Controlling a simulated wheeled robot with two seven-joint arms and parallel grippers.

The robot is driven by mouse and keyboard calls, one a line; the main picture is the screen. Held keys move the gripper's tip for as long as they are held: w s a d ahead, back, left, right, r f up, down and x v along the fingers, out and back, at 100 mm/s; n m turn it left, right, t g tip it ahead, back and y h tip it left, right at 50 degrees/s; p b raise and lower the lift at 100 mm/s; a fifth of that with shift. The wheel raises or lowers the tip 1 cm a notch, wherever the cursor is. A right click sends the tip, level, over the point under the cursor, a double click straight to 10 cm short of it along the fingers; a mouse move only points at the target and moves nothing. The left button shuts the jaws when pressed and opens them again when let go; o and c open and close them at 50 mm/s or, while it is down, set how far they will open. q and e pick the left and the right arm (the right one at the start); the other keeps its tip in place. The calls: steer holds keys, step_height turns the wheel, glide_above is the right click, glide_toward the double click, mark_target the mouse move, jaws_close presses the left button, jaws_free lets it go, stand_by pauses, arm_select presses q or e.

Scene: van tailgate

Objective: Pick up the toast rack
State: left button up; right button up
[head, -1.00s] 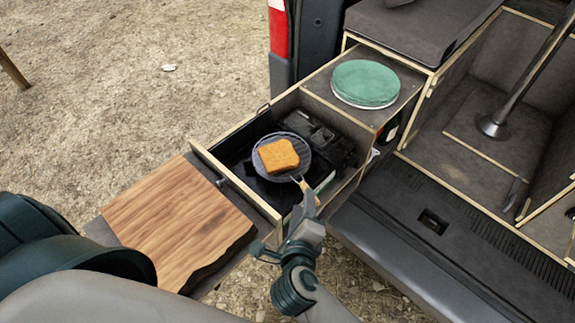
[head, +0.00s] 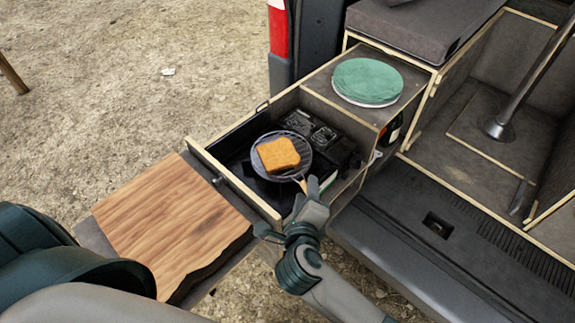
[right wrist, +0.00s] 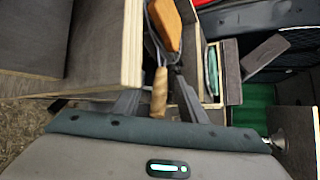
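The toast rack (head: 263,175) is a round dark wire grill with a light wooden handle. It rests over the stove (head: 328,143) in the pulled-out drawer, with a browned slice of toast (head: 278,155) on it. My right gripper (head: 309,188) is at the handle end. In the right wrist view, the wooden handle (right wrist: 160,92) lies between the spread fingers of my right gripper (right wrist: 160,97), with a gap on both sides. The rack's far part and the toast (right wrist: 167,25) show beyond it. My left gripper is out of view.
The drawer's wooden front wall (head: 232,183) stands left of the rack, with a wooden cutting board (head: 170,225) beyond it. Green plates (head: 366,80) sit on the shelf behind. The van's grey sill (head: 400,245) lies to the right.

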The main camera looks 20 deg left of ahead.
steer(key=shift+c, duration=0.7)
jaws_close()
steer(key=shift+r, duration=0.2)
steer(key=w+d+r+b, duration=0.1)
steer(key=d+r+b, duration=0.2)
steer(key=d+r, duration=0.7)
steer(key=shift+w+d+r, duration=0.35)
steer(key=shift+d+r, duration=0.05)
steer(key=shift+d, duration=0.4)
